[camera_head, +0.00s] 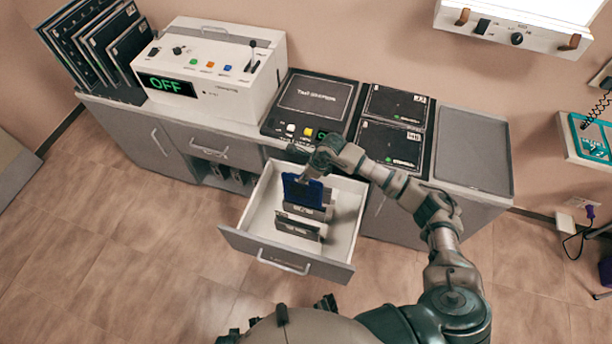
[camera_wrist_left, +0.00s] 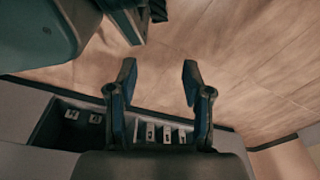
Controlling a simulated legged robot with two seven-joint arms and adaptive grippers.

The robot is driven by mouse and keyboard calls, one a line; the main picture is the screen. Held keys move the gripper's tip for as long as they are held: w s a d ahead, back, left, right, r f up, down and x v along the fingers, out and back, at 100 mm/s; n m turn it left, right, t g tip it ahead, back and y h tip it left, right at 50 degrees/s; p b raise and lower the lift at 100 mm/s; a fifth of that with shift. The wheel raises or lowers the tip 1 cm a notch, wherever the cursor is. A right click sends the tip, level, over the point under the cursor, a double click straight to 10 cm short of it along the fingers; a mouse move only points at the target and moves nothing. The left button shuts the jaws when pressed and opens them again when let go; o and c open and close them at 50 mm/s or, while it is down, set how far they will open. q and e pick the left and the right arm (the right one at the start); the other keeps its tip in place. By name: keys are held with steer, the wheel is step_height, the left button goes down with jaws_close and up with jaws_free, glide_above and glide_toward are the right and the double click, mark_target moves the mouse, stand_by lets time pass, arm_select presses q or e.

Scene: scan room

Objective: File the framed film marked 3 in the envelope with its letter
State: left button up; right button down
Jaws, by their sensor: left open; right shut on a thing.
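My right gripper (camera_head: 309,174) reaches over the open drawer (camera_head: 345,225) from the right. It is shut on a dark blue, plate-like piece (camera_head: 303,191), which looks like the framed film; no mark on it is readable. The piece stands roughly upright above a pale envelope-like holder (camera_head: 318,213), its lower edge hidden there. I cannot tell whether it is inside or behind that holder. Another holder (camera_head: 297,229) stands nearer the drawer front; letters are not readable. In the left wrist view my left gripper (camera_wrist_left: 158,77) is open and empty, with floor beyond its fingers.
The cabinet top holds a white machine reading OFF (camera_head: 222,75), a black panel with buttons (camera_head: 312,105), dark framed plates (camera_head: 393,125) and a grey tray (camera_head: 473,150). More dark plates (camera_head: 95,45) stand in a rack at left. The drawer's front (camera_head: 285,260) juts over clear floor.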

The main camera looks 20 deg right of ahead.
steer(key=shift+a, duration=0.3)
steer(key=shift+d+f+b, duration=0.15)
steer(key=shift+f+b, duration=0.25)
steer(key=shift+f, duration=0.2)
steer(key=shift+a+f+b, duration=0.35)
steer(key=shift+a+f, duration=0.05)
steer(key=shift+a, duration=0.15)
steer(key=c, duration=1.2)
jaws_free()
steer(key=shift+d, duration=0.25)
arm_select(q)
steer(key=w+r, duration=0.1)
steer(key=r, duration=0.1)
steer(key=w+r, duration=0.1)
steer(key=shift+w+a, duration=0.25)
steer(key=shift+w, duration=0.05)
arm_select(e)
steer(key=shift+d, duration=0.2)
steer(key=shift+f, duration=0.1)
